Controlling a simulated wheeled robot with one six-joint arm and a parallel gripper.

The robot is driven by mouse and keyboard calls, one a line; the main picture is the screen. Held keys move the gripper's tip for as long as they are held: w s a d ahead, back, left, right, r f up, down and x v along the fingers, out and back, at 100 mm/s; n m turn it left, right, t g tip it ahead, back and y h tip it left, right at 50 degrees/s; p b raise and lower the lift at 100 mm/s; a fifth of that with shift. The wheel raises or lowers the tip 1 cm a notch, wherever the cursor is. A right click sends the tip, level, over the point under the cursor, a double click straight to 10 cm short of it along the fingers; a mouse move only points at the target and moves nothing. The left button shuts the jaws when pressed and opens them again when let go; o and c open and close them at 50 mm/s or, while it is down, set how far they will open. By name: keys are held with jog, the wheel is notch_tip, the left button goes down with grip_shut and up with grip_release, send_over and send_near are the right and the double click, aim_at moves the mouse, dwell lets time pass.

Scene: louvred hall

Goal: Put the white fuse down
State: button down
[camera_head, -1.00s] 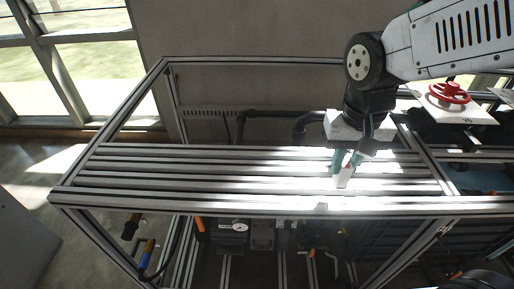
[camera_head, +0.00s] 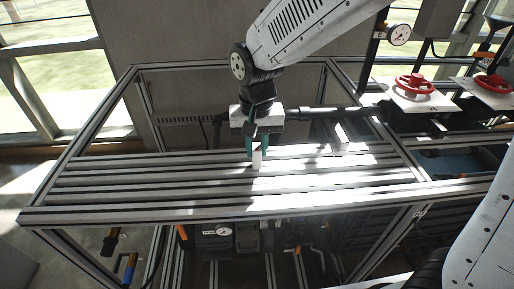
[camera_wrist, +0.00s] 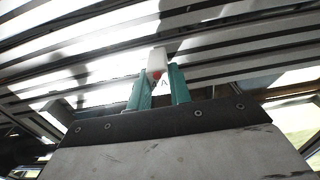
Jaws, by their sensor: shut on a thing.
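My gripper (camera_head: 257,148) is shut on the white fuse (camera_head: 257,159), which hangs upright below the teal fingers. In the head view the fuse appears over the middle of the slatted metal rack (camera_head: 120,178). I cannot tell whether its lower end touches the slats. In the wrist view the fuse (camera_wrist: 157,62) stands out between the two teal fingertips (camera_wrist: 160,85), with a red spot and a small letter A on its near end. The slats fill the view beyond it.
The slatted top is bare to the left and right of my gripper. Panels with red handwheels (camera_head: 415,84) and a pressure gauge (camera_head: 399,35) stand at the right. A dark pipe (camera_head: 325,113) runs behind the rack. Machinery with another gauge (camera_head: 222,230) sits below.

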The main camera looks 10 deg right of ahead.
aim_at(257, 146)
jog(key=shift+f, duration=0.4)
jog(key=c, duration=1.3)
grip_release()
notch_tip(257, 146, up, 12)
jog(key=shift+r, duration=0.1)
jog(key=s+d+r, duration=0.3)
jog(key=s+d, duration=0.5)
jog(key=d, duration=0.4)
jog(key=shift+t, duration=0.6)
jog(key=s+d+f, duration=0.1)
jog(key=s+d, duration=0.2)
jog(key=s, duration=0.1)
jog(key=s+d+f, duration=0.1)
jog(key=s+d, duration=0.2)
jog(key=s, duration=0.1)
jog(key=s+d+f, duration=0.1)
jog(key=s+d, duration=0.2)
jog(key=s, duration=0.1)
jog(key=shift+s+f, duration=0.1)
jog(key=shift+f, duration=0.05)
